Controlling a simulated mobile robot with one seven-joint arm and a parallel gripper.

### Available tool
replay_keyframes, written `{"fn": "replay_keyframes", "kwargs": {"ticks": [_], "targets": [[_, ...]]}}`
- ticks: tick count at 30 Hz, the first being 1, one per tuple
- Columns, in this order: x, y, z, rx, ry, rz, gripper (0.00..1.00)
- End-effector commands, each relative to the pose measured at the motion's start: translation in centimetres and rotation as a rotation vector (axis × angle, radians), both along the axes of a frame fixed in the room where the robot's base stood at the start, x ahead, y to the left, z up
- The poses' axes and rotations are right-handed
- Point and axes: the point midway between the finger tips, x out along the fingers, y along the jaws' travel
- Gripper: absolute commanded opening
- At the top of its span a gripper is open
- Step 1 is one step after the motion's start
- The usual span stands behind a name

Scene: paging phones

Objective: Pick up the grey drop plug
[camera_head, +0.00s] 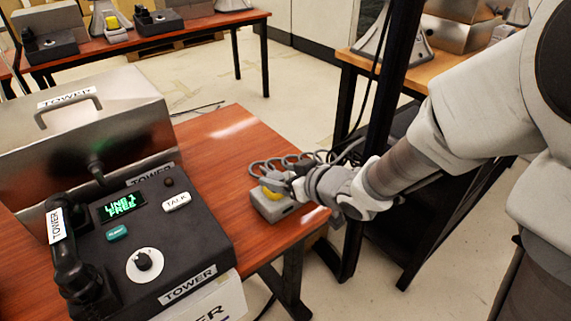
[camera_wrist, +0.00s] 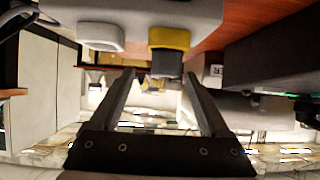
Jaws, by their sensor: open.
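A small light-grey box (camera_head: 272,208) sits near the right end of the wooden table, with a yellow part (camera_head: 272,186) on it. Grey coiled cable (camera_head: 285,164) lies just behind.
A black phone console (camera_head: 150,225) with a handset stands left of the box, in front of a metal case (camera_head: 85,135). A dark post (camera_head: 385,100) rises behind my arm. Other tables with similar phones stand at the back. The table between console and box is clear.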

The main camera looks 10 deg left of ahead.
Motion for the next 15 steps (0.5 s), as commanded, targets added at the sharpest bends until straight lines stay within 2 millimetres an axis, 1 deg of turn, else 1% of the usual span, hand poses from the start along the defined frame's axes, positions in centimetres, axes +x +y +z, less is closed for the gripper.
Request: {"fn": "replay_keyframes", "kwargs": {"ticks": [8, 9, 12, 15], "targets": [[1.1, 2.5, -2.2, 0.000, 0.000, 0.003, 0.80], [1.5, 2.9, -2.4, 0.001, 0.001, 0.002, 0.80], [2.1, 3.6, -2.7, 0.000, 0.000, 0.001, 0.80], [2.3, 3.8, -2.8, 0.000, 0.000, 0.001, 0.80]]}}
